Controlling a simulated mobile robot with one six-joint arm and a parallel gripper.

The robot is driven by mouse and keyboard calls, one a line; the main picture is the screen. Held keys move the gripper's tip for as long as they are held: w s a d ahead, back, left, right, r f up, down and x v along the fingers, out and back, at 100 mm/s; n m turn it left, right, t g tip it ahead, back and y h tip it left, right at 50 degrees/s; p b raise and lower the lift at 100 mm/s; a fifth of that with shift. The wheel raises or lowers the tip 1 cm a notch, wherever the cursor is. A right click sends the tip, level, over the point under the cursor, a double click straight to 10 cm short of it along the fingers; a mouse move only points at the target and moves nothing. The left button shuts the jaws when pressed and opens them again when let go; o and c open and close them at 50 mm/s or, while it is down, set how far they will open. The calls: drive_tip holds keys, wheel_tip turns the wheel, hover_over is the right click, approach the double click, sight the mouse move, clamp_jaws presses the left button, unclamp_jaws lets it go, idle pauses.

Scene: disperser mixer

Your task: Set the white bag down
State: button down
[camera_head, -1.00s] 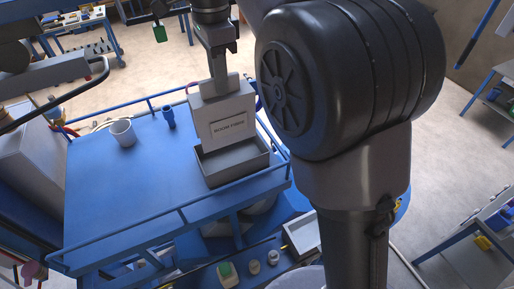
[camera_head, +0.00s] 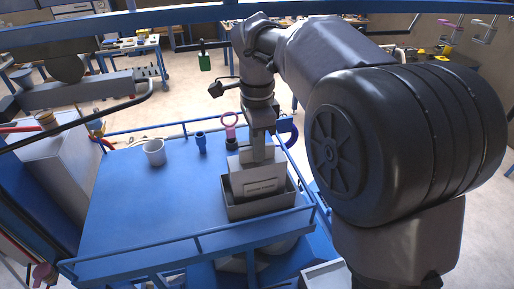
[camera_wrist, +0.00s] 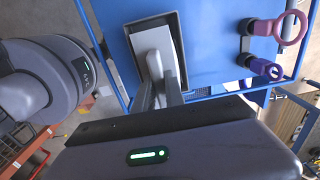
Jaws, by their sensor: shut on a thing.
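The white bag (camera_head: 257,181), with a printed label on its front, stands roughly upright in the grey open tray (camera_head: 259,210) on the blue table. The tray's front wall hides the bag's lower part, so I cannot tell whether it touches the tray floor. My gripper (camera_head: 258,153) points down from above and is shut on the bag's top edge. In the wrist view the gripper's fingers (camera_wrist: 160,88) reach to the white bag (camera_wrist: 153,40), inside the grey tray's dark rim (camera_wrist: 182,60).
A white cup (camera_head: 154,152), a blue holder (camera_head: 201,142) and a pink ring-handled tool (camera_head: 230,122) stand on the blue table (camera_head: 150,215), left of or behind the tray. Blue rails edge the table. Its left and front-left surface is clear.

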drive_tip(key=shift+f, duration=0.15)
drive_tip(key=c, duration=1.4)
unclamp_jaws()
